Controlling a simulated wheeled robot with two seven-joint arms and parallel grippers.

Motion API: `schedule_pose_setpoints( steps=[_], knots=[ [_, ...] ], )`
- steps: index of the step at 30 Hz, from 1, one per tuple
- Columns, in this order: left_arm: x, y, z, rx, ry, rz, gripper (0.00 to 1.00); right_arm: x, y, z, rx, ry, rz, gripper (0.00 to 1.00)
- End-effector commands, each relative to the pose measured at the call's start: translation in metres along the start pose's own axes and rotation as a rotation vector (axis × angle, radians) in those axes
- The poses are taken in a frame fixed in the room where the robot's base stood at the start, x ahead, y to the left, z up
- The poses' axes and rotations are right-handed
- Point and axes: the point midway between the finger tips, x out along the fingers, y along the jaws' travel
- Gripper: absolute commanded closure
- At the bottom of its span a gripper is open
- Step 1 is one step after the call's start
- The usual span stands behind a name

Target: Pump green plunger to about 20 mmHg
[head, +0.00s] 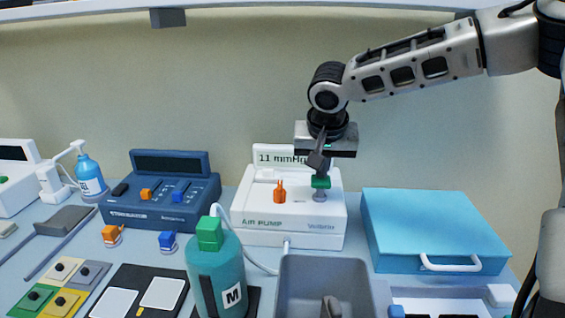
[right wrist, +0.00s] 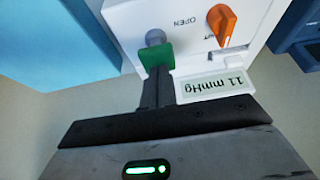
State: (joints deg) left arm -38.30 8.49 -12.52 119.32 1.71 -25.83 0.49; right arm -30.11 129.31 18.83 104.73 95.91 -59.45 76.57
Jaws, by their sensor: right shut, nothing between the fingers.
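The air pump (head: 255,222) is a white box on the table, its raised display (head: 275,157) reading 11 mmHg. Its green plunger (head: 320,183) stands on a grey stem at the right of the top. My right gripper (head: 318,158) is shut and empty, pointing down just above the plunger. In the right wrist view the fingertips (right wrist: 157,80) meet the edge of the green cap (right wrist: 155,55); I cannot tell whether they press on it. An orange valve knob (head: 280,192) sits left of the plunger. A grey tip at the bottom edge (head: 331,307) may be my left gripper.
A teal bottle marked M (head: 203,270) with a green cap stands in front of the pump, near a pale tube. A blue case (head: 430,225) lies at the right, a grey bin (head: 283,290) in front. A dark blue device (head: 160,205) stands at the left.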

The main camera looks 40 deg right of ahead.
Motion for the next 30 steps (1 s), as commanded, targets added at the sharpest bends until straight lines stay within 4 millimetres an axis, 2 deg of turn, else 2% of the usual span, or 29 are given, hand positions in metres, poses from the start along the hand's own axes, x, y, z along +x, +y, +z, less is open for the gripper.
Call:
schedule_pose_setpoints(
  steps=[30],
  knots=[
    [0.013, -0.001, 0.017, 0.002, 0.003, 0.0, 1.0, 0.027, 0.001, 0.013, 0.0, -0.006, 0.001, 1.0]
  ],
)
